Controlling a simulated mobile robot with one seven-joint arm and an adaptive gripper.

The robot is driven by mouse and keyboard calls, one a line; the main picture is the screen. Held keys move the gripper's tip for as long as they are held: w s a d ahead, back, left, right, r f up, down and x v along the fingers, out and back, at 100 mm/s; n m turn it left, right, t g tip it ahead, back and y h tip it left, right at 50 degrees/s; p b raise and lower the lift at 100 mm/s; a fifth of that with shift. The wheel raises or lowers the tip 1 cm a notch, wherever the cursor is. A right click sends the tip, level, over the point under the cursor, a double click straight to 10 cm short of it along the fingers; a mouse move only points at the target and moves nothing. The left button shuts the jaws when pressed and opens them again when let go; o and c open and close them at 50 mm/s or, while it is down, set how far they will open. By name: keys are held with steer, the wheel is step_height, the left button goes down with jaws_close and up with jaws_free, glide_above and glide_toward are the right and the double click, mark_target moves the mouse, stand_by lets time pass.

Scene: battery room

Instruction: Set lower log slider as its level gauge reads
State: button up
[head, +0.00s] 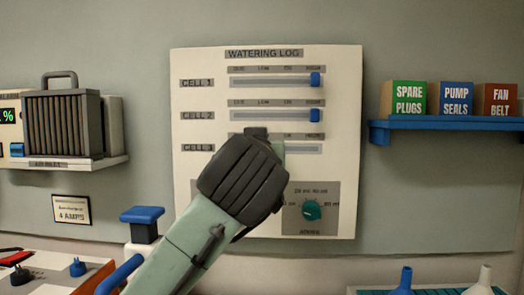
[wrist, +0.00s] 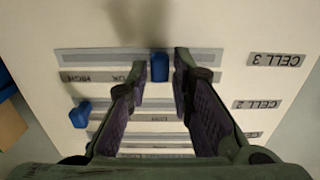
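The white watering log panel (head: 348,130) carries three slider rows. The cell 1 knob (head: 315,79) and cell 2 knob (head: 315,115) are blue and stand at the HIGH end. The lowest slider, cell 3 (head: 303,149), is partly hidden by my gripper in the head view. In the wrist view, which is upside down, the blue cell 3 knob (wrist: 159,67) stands between my gripper's fingertips (wrist: 160,72), with narrow gaps on both sides. It is on the LOW side of the OK label. My gripper is open. I cannot make out a level gauge.
Below the sliders is a teal dial (head: 312,211). A blue shelf (head: 440,125) with several boxes is at the right. At the left are a ribbed unit (head: 62,124) with a partly cut-off green display and a blue-topped post (head: 142,215).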

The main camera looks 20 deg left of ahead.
steer(key=shift+o, duration=1.2)
steer(key=v, duration=1.2)
steer(key=shift+s, duration=0.1)
